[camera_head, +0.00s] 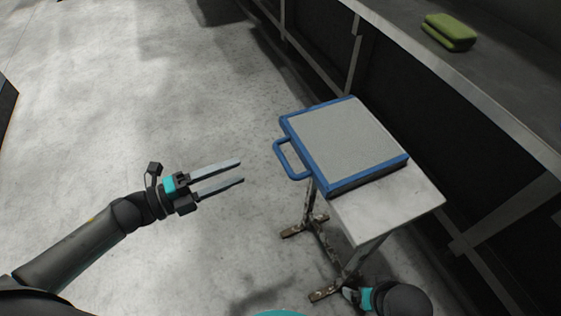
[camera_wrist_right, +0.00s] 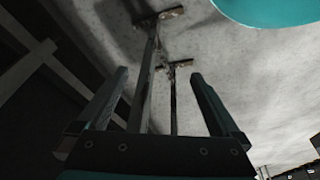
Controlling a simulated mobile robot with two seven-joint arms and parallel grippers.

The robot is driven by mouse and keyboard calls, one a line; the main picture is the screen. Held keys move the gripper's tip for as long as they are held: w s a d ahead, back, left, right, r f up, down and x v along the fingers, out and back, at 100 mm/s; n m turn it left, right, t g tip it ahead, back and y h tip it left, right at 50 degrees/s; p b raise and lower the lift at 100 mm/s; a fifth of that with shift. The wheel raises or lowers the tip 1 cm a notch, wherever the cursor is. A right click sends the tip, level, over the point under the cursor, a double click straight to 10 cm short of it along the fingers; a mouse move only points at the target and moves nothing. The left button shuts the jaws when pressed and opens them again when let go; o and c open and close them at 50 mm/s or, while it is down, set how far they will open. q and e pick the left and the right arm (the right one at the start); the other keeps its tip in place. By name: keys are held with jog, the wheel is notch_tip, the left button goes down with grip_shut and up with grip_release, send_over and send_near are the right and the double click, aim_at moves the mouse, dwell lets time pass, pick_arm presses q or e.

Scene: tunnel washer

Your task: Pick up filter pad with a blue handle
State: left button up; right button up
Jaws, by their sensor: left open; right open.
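The filter pad (camera_head: 345,142) is a flat grey square with a blue frame, lying on a small white-topped table (camera_head: 390,208). Its blue handle (camera_head: 288,162) sticks out to the left, past the table's edge. My left gripper (camera_head: 242,171) is open and empty, left of the handle and apart from it, with its fingers pointing toward it. My right gripper is low by the table's legs at the bottom of the head view, its fingers mostly hidden there. In the right wrist view my right gripper (camera_wrist_right: 160,82) is open with nothing between its fingers.
A long grey counter (camera_head: 470,75) runs along the right side, with a folded green cloth or sponge (camera_head: 450,31) on it. The table's rusty legs (camera_head: 325,245) stand on the floor and also show in the right wrist view (camera_wrist_right: 152,70).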

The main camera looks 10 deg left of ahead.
aim_at(281, 159)
pick_arm(q)
jog(key=w+d+m+g+h, duration=0.1)
jog(key=w+d, duration=0.3)
jog(key=d, duration=0.5)
jog(key=shift+w+r+b, duration=0.3)
jog(key=shift+r+b, duration=0.1)
pick_arm(e)
jog(key=shift+w+r, duration=0.2)
jog(key=shift+r, duration=0.85)
pick_arm(q)
jog(key=shift+c, duration=0.2)
grip_shut()
jog(key=shift+r, duration=0.1)
